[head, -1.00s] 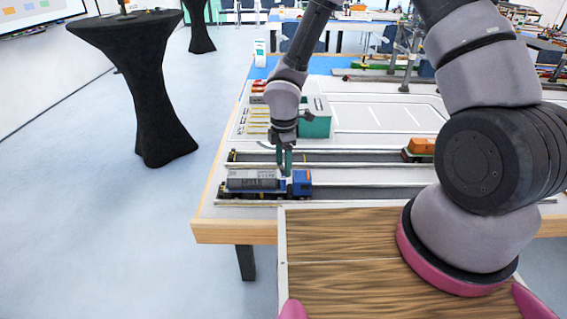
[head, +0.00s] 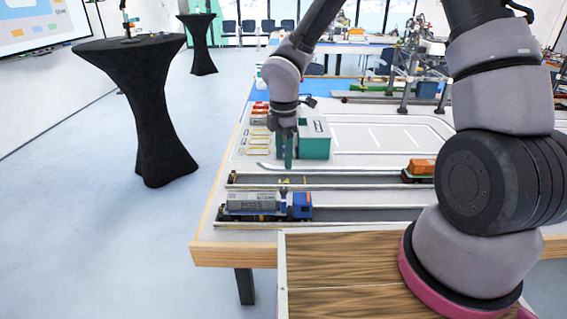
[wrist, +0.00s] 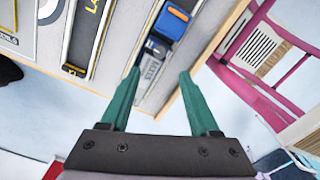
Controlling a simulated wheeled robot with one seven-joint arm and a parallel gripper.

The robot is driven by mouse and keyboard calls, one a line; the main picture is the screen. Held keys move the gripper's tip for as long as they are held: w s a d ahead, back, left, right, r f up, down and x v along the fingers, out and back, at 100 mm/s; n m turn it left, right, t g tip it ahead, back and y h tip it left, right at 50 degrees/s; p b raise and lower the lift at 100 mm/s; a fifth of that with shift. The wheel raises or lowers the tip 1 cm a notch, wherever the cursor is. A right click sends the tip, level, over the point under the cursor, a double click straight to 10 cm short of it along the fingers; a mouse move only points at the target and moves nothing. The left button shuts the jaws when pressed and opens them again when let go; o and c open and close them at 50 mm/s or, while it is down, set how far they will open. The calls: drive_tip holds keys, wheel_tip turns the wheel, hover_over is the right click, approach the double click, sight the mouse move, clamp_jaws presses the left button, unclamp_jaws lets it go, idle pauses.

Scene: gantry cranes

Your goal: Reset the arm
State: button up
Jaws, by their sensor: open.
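My gripper (head: 288,152) hangs above the model table near its left end, behind the blue truck. In the wrist view its two green fingers (wrist: 157,98) are spread apart with nothing between them. The blue truck (head: 302,206) with a grey container (head: 252,201) stands in the front lane of the table. The truck also shows beyond the fingertips in the wrist view (wrist: 172,21). The gripper is apart from it.
The model table (head: 232,253) holds a second lane with an orange-loaded vehicle (head: 420,168). A teal block (head: 315,138) stands close beside my gripper. A black-covered standing table (head: 143,110) is at left. Open floor lies between the two tables.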

drive_tip(key=d+r+m+t+h, duration=0.1)
drive_tip(key=d+r+m+t, duration=0.2)
drive_tip(key=d+r+m, duration=1.35)
drive_tip(key=s+d+r+m+t+y, duration=0.1)
drive_tip(key=s+d+r+m+t, duration=0.1)
drive_tip(key=s+r+m, duration=0.3)
drive_tip(key=s+d+r+m+t+y, duration=0.2)
drive_tip(key=s+d+r+m, duration=0.2)
drive_tip(key=s+r, duration=0.3)
wheel_tip(320, 180, up, 4)
drive_tip(key=shift+s+d+r+m, duration=0.1)
drive_tip(key=shift+s+d+m, duration=0.15)
drive_tip(key=shift+m, duration=0.2)
